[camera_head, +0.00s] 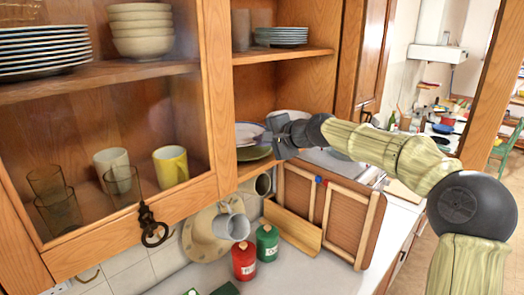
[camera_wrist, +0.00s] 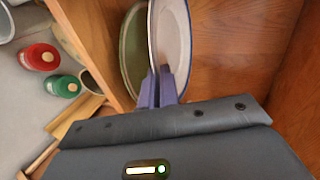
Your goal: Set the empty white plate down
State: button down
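The white plate (camera_head: 247,132) has a dark rim and is in the lower right compartment of the wooden cabinet. It also shows in the wrist view (camera_wrist: 173,35), with nothing on it in the part I see. My gripper (camera_head: 274,140) reaches in from the right. In the wrist view its two fingers (camera_wrist: 158,88) are close together on the near rim of the white plate. A green plate (camera_head: 254,153) lies below the white one, also beside it in the wrist view (camera_wrist: 133,50). I cannot tell whether the plates touch.
A shelf with stacked small plates (camera_head: 281,36) is above. The glazed cabinet door (camera_head: 216,90) stands left of the compartment. Below are a red canister (camera_head: 244,262), a green canister (camera_head: 267,243) and a wooden rack (camera_head: 330,210). Cabinet wood at right in the wrist view is bare.

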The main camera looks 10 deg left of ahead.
aim_at(260, 165)
jog(key=shift+s+a, duration=0.1)
jog(key=shift+a, duration=0.1)
notch_tip(260, 165, down, 3)
jog(key=shift+d+r+p, duration=0.1)
jog(key=shift+p, duration=1.05)
jog(key=shift+a+f, duration=0.25)
jog(key=shift+f, duration=0.2)
jog(key=shift+f, duration=0.15)
jog(key=c, duration=1.6)
grip_release()
jog(key=shift+c, duration=0.2)
